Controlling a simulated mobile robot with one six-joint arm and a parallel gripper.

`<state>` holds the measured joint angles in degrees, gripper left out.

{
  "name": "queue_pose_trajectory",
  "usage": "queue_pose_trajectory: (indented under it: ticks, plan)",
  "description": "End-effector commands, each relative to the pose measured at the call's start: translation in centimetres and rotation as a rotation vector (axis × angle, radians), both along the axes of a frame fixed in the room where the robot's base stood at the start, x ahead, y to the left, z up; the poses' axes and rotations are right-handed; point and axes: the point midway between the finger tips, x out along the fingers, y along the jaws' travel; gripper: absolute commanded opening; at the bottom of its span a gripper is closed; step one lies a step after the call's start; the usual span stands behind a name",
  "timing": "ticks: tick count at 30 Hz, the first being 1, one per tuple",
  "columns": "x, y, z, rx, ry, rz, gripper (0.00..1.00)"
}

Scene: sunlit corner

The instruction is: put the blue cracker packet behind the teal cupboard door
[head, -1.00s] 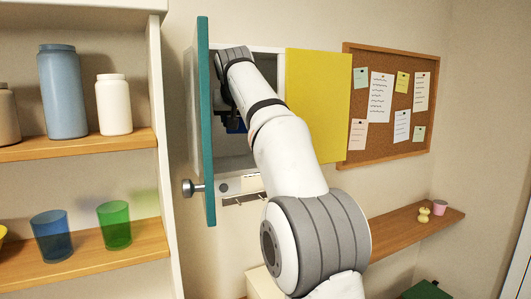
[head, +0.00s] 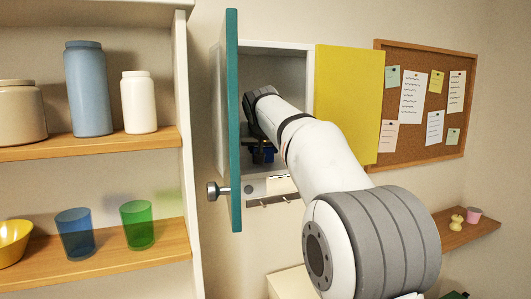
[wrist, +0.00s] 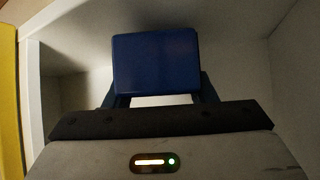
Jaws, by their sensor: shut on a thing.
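The teal cupboard door (head: 233,130) stands swung open, seen nearly edge-on, with a round metal knob. My arm reaches into the open white compartment (head: 285,65) beside it. The blue cracker packet (wrist: 155,62) is between the fingers of my gripper (wrist: 158,98) in the wrist view, with the compartment's white walls around it. In the head view a small blue part of the packet (head: 262,155) shows below my gripper, low in the compartment. My wrist hides the rest. I cannot tell whether the packet touches the compartment floor.
A yellow door (head: 346,105) closes the compartment to the right. A shelf unit at left holds jars, a blue cup (head: 76,232), a green cup (head: 138,224) and a yellow bowl (head: 14,242). A corkboard (head: 425,100) hangs at right.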

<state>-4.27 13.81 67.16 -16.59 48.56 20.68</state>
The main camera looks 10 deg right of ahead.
Motion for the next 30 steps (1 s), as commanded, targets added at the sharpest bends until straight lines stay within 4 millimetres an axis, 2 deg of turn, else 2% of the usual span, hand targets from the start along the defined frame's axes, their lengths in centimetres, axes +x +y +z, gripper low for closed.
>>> queue_pose_trajectory:
  ticks: [4, 15, 16, 23, 30]
  plan:
    - [-0.1, 0.0, -1.2, 0.001, -0.001, 0.0, 0.15]
    - [0.0, 0.0, -1.7, 0.001, -0.002, 0.0, 0.15]
    - [0.0, 0.0, -1.7, 0.001, -0.001, -0.001, 0.52]
    - [0.0, 0.0, -1.6, 0.001, -0.001, -0.001, 0.71]
    - [0.0, 0.0, -1.6, 0.001, -0.001, -0.001, 0.72]
